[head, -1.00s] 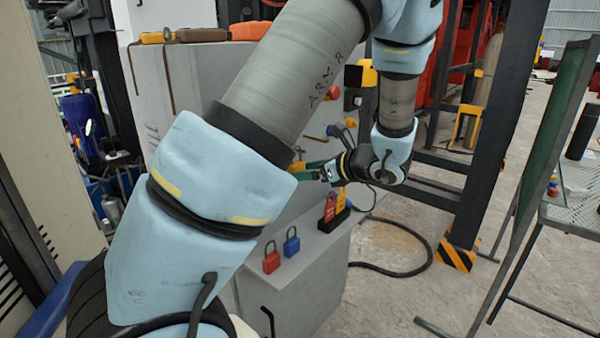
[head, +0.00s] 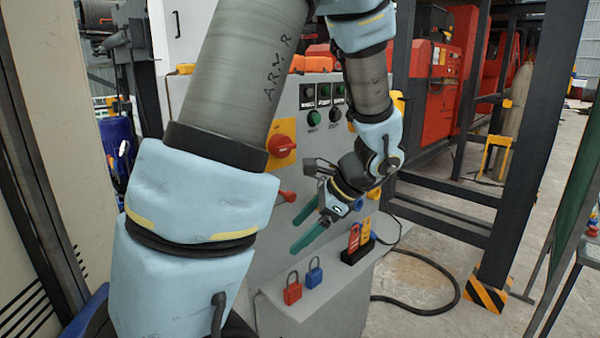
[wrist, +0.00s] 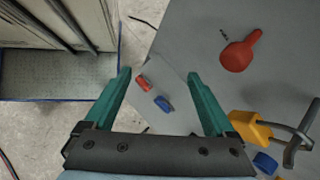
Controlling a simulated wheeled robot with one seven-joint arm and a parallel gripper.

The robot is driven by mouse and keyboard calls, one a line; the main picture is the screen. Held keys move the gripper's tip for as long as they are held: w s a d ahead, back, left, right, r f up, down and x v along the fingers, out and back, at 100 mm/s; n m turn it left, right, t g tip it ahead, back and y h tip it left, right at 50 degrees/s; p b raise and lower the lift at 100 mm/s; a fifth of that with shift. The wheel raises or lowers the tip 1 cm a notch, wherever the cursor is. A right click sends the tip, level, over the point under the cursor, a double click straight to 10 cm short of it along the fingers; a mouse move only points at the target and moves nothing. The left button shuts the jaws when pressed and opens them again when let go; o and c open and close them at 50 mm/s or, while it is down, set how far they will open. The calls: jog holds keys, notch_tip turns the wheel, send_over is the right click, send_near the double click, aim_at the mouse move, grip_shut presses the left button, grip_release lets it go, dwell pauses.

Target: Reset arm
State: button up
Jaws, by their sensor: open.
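My gripper (head: 299,228) is open, with two green fingers apart and nothing between them. In the head view it hangs in front of the grey cabinet's panel, above the shelf with the padlocks. In the wrist view my gripper (wrist: 161,88) frames a red padlock (wrist: 143,82) and a blue padlock (wrist: 163,104), which lie well beyond the fingertips. In the head view the red padlock (head: 292,290) and blue padlock (head: 314,274) stand side by side on the shelf. My arm covers part of the cabinet.
The grey cabinet (head: 262,258) carries a red rotary switch (head: 281,146) on a yellow plate and a red handle (head: 287,196). Red and yellow tags (head: 356,238) stand in a black holder on the shelf. A dark steel post (head: 512,150) rises at the right. Floor is open beyond the cabinet.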

jog(key=s+a+n+h, duration=0.2)
jog(key=a+n+h, duration=0.1)
jog(key=n, duration=0.5)
jog(key=s+a+n+h+p, duration=0.1)
jog(key=a+n+h, duration=0.3)
jog(key=n, duration=0.5)
jog(key=shift+s+a+r+g, duration=0.3)
jog(key=shift+s+a+r, duration=0.1)
jog(key=shift+a, duration=0.2)
